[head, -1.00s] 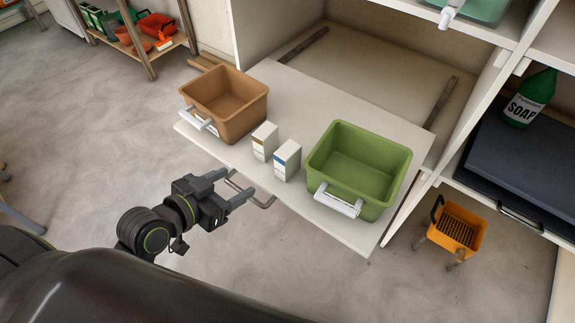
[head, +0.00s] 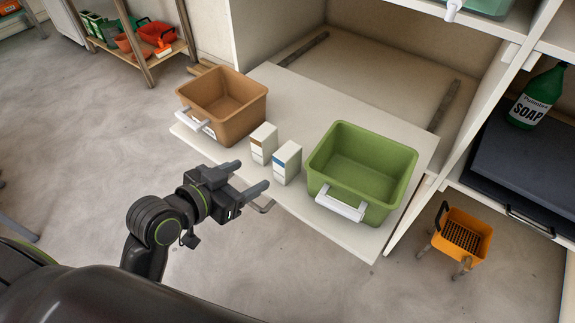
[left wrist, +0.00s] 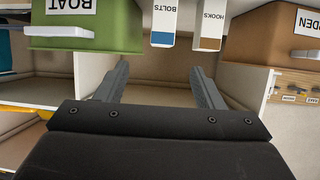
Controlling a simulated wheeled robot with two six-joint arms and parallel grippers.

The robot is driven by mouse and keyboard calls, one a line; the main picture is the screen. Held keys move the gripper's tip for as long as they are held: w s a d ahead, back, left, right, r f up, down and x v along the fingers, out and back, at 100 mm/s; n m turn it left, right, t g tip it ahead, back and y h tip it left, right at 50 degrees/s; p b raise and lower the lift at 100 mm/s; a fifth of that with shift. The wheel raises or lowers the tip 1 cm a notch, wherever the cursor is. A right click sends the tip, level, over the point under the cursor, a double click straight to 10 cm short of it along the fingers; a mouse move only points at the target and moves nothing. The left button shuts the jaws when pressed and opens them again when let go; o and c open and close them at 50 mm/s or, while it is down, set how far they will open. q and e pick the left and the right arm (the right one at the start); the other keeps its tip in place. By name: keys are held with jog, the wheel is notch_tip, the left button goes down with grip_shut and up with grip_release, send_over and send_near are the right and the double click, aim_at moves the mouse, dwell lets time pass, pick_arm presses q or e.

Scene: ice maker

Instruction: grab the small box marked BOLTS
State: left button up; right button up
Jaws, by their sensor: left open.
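The small white box marked BOLTS (head: 287,163), with a blue stripe, stands on the pulled-out shelf board beside a similar white box marked HOOKS (head: 263,144), which has a brown stripe. In the left wrist view the BOLTS box (left wrist: 164,22) and the HOOKS box (left wrist: 210,25) show at the top edge, with their labels readable. My left gripper (head: 252,175) is open and empty. It is in front of the board's front edge, short of the boxes and touching neither. My right gripper is not in view.
A brown bin (head: 245,125) stands left of the boxes and a green bin (head: 375,205) right of them. The board (head: 310,92) is bare behind the boxes. An orange basket (head: 470,225) is lower right.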

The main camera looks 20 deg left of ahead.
pick_arm(q)
jog(key=b, duration=0.1)
send_near(284, 153)
jog(key=x, duration=0.4)
jog(key=shift+s+d+f, duration=0.1)
jog(key=shift+d+f, duration=0.15)
jog(key=shift+f, duration=0.2)
jog(key=x, duration=0.3)
jog(key=b+x, duration=0.1)
jog(key=x, duration=0.1)
jog(key=shift+a+r, duration=0.15)
jog(key=shift+r, duration=0.15)
jog(key=shift+w, duration=0.3)
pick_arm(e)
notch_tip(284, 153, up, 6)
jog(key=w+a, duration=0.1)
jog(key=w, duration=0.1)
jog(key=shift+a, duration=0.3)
pick_arm(q)
jog(key=shift+c, duration=0.4)
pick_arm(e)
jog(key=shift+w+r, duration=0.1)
pick_arm(q)
jog(key=c, duration=1.1)
